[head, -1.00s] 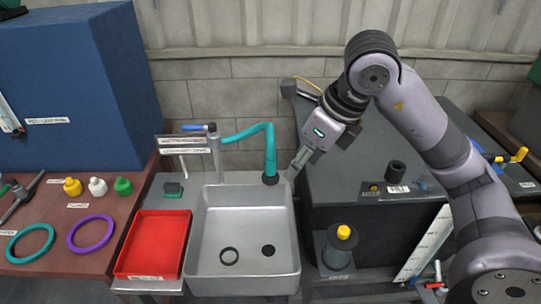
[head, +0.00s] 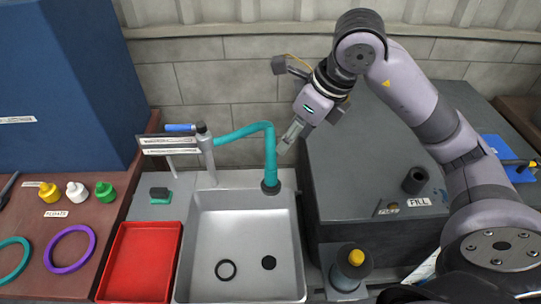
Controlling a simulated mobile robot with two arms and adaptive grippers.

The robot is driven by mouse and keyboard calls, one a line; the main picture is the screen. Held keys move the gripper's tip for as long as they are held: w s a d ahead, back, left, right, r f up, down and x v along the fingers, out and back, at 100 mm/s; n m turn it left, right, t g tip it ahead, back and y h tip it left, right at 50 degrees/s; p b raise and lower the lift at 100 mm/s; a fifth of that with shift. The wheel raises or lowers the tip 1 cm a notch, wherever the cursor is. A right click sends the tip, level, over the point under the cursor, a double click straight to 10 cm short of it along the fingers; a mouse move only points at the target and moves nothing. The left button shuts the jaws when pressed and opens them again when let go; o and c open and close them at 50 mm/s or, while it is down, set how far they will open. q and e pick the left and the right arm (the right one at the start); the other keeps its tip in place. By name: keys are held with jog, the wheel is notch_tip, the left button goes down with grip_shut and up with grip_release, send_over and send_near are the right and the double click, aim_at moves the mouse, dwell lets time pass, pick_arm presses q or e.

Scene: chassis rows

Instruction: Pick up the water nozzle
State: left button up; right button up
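The water nozzle (head: 270,172) is the dark-tipped end of a teal hose that arches from a grey post and hangs down over the back right of the sink (head: 240,230). My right gripper (head: 290,135) is just right of the hose's downward run, above the nozzle tip. Its fingers point down and left, and it holds nothing that I can see. The fingers look close together, but their gap is too small to judge. Whether they touch the hose is unclear. My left gripper is out of view.
A red tray (head: 140,262) lies left of the sink. A dark cabinet (head: 350,190) with a black cup (head: 415,180) stands on the right. A yellow-topped cylinder (head: 352,266) is right of the sink. Yellow, white and green bottles (head: 77,191) stand at left.

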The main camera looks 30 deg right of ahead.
send_over(270, 170)
jog(key=s+d, duration=0.2)
notch_tip(270, 170, down, 5)
jog(key=shift+d+f+p, duration=0.1)
jog(key=shift+f+p, duration=0.05)
jog(key=shift+p, duration=0.3)
jog(key=x, duration=0.3)
jog(key=shift+w+d, duration=0.1)
jog(key=shift+w, duration=0.1)
jog(key=shift+w+f, duration=0.15)
jog(key=shift+f, duration=0.2)
jog(key=shift+f+p, duration=0.25)
jog(key=shift+p, duration=0.2)
jog(key=x, duration=0.1)
jog(key=p+x, duration=0.1)
jog(key=x, duration=0.1)
jog(key=shift+w+a+f, duration=0.2)
jog(key=shift+a+f, duration=0.1)
jog(key=shift+a, duration=0.05)
jog(key=shift+w+f, duration=0.15)
jog(key=shift+f, duration=0.2)
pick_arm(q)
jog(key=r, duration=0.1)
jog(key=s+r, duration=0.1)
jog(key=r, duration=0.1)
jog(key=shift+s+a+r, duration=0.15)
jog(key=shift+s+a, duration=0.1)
pick_arm(e)
jog(key=shift+f, duration=0.1)
